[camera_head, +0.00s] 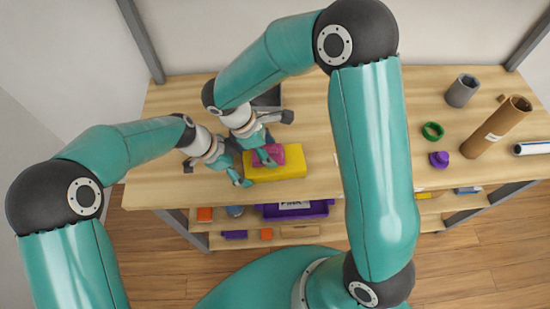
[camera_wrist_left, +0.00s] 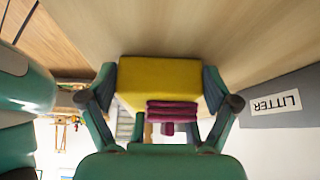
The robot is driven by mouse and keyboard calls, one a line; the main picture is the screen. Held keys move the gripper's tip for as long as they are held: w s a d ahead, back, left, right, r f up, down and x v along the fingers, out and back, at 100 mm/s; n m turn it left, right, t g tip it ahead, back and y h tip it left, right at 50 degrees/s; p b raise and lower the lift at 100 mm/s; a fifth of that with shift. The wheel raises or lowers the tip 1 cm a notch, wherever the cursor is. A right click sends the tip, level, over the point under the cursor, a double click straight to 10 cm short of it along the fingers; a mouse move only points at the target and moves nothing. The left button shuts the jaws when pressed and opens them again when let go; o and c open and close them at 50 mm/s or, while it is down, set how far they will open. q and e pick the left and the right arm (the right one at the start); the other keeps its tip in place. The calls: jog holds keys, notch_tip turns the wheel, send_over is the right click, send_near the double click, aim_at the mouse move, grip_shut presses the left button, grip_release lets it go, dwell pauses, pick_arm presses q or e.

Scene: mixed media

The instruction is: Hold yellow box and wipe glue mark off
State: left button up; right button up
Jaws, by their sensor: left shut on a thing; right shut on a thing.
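The yellow box (camera_head: 288,171) lies on the wooden table near its front edge. My left gripper (camera_head: 240,177) is shut on its left end. In the left wrist view, the yellow box (camera_wrist_left: 160,80) sits between the two fingers. A folded magenta cloth (camera_head: 275,151) rests on top of the box. My right gripper (camera_head: 266,155) is shut on the cloth from above. The cloth also shows against the box in the left wrist view (camera_wrist_left: 172,112). No glue mark can be made out; the cloth and grippers cover part of the box.
On the right of the table (camera_head: 408,119) stand a grey cup (camera_head: 462,90), a brown tube (camera_head: 497,127), a green ring (camera_head: 432,131) and a purple object (camera_head: 438,159). A dark bin (camera_head: 267,97) is partly hidden behind my right arm. A lower shelf holds a purple box (camera_head: 297,209).

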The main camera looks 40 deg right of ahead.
aim_at(283, 150)
jog(key=shift+w+a, duration=0.15)
jog(key=shift+a, duration=0.25)
jog(key=shift+d, duration=0.1)
jog(key=shift+s+d, duration=0.35)
jog(key=shift+d, duration=0.3)
jog(key=shift+s+d, duration=0.3)
jog(key=shift+d, duration=0.35)
jog(key=shift+s+d, duration=0.35)
jog(key=shift+d, duration=0.3)
jog(key=shift+w+a, duration=0.35)
jog(key=shift+a, duration=0.3)
jog(key=shift+w+a, duration=0.3)
jog(key=shift+a, duration=0.4)
jog(key=shift+w+a, duration=0.35)
jog(key=shift+a, duration=0.3)
jog(key=shift+d, duration=0.1)
jog(key=shift+s+d, duration=0.35)
jog(key=shift+d, duration=0.3)
jog(key=shift+s+d, duration=0.3)
jog(key=shift+d, duration=0.35)
jog(key=shift+s+d, duration=0.35)
jog(key=shift+d, duration=0.3)
jog(key=shift+w+a, duration=0.1)
jog(key=shift+a, duration=0.05)
jog(key=shift+w+a, duration=0.3)
jog(key=shift+a, duration=0.35)
jog(key=shift+w+a, duration=0.3)
jog(key=shift+a, duration=0.3)
jog(key=shift+w+a, duration=0.3)
jog(key=shift+a, duration=0.35)
